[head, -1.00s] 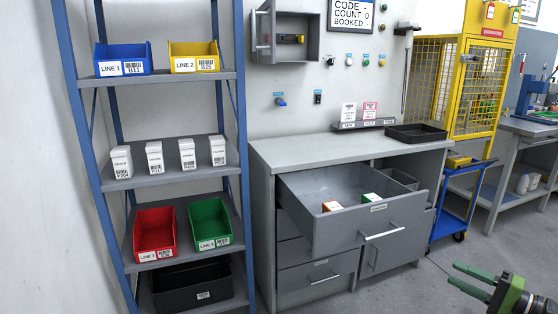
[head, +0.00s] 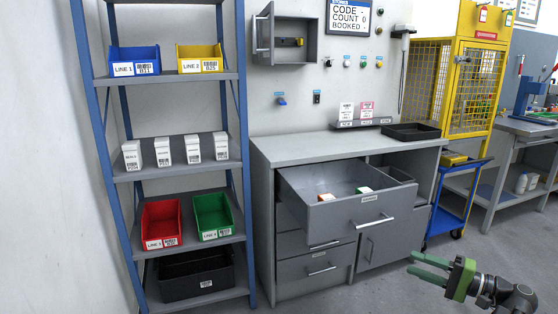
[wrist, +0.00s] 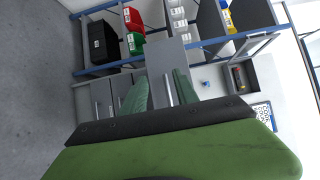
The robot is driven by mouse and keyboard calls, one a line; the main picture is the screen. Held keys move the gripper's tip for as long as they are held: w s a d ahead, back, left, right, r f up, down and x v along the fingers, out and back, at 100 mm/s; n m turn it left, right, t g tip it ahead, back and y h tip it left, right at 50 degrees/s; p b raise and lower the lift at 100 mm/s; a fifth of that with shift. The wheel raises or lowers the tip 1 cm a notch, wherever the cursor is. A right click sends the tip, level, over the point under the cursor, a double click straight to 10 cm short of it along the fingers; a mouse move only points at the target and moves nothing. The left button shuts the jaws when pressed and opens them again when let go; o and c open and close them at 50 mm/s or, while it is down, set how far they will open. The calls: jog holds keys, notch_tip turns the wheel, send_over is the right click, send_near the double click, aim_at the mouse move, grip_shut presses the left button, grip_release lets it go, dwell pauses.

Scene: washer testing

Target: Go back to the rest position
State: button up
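My gripper (head: 430,266) has green fingers and shows at the lower right of the head view, in front of the grey cabinet and over the floor. Its two fingers are apart with nothing between them. In the wrist view the open green fingers (wrist: 160,92) point toward the cabinet and its pulled-out drawer. My dark arm links behind the gripper run off the lower right edge of the head view.
The top drawer (head: 350,214) of the grey cabinet (head: 290,150) stands open with small boxes inside. A blue-framed shelf (head: 175,174) with bins stands at left. A yellow cage (head: 483,90) and blue cart (head: 450,200) stand at right. Floor (head: 510,240) is clear at lower right.

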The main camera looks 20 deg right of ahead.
jog(key=w+a+f+n+g+y, duration=0.1)
jog(key=w+a+f+n+g, duration=0.3)
jog(key=a, duration=0.6)
jog(key=w+a+f+g+y, duration=0.1)
jog(key=w+a+g, duration=0.2)
jog(key=w+a, duration=0.55)
jog(key=w+a+f+n+g+y, duration=0.1)
jog(key=w+a+f+n+g, duration=0.15)
jog(key=a, duration=1.05)
jog(key=s+a+f+n+g+h, duration=0.1)
jog(key=a+f+n+g+h, duration=0.4)
jog(key=a, duration=1)
notch_tip(320, 180, down, 10)
jog(key=s+a+g+h, duration=0.1)
jog(key=s+h, duration=0.2)
jog(key=h, duration=0.2)
jog(key=w+d+f+h, duration=0.1)
jog(key=d+h, duration=0.2)
jog(key=d, duration=0.3)
notch_tip(320, 180, up, 37)
jog(key=p, duration=3.7)
jog(key=shift+w+d+r+t+p, duration=0.15)
jog(key=shift+w+d+t+p, duration=0.15)
jog(key=shift+d+t, duration=0.1)
